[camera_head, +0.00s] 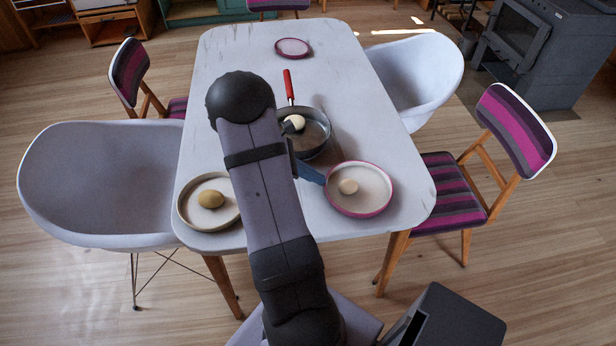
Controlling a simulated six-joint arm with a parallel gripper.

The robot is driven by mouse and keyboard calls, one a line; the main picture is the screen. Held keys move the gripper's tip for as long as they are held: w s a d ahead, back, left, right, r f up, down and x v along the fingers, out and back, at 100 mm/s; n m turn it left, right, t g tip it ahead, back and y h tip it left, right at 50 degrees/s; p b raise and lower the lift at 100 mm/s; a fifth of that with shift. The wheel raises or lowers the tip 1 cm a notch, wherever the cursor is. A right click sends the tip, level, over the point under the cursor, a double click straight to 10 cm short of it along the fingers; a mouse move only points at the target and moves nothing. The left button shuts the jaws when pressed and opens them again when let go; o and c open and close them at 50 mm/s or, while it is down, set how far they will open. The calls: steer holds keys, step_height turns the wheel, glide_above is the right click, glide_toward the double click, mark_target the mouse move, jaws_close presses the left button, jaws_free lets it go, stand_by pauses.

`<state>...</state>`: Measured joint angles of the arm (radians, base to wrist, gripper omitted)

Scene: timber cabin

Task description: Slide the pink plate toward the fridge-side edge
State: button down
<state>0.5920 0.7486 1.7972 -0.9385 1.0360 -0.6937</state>
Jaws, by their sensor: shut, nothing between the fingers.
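A smaller pink-rimmed plate (293,47) lies empty at the far end. No fridge is clearly in view.
A dark pan (315,143) with a red handle and a pale item in it stands just behind the near pink plate. A cream plate (190,212) with a yellowish item (211,199) is at the near left. Chairs surround the table. The table's far half is mostly clear.

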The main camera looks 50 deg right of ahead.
mark_target(355, 180)
steer(key=s+d, duration=0.8)
steer(key=shift+s+d, duration=0.2)
steer(key=shift+s, duration=0.05)
steer(key=shift+w+a, duration=0.35)
steer(key=shift+w, duration=0.05)
steer(key=w+a, duration=0.1)
steer(key=w+a+p, duration=0.1)
steer(key=shift+w+a+r, duration=0.2)
steer(key=shift+w+r, duration=0.05)
steer(key=shift+w, duration=0.05)
steer(key=b+v, duration=0.1)
steer(key=v, duration=0.8)
steer(key=shift+r, duration=0.2)
steer(key=shift+a, duration=0.1)
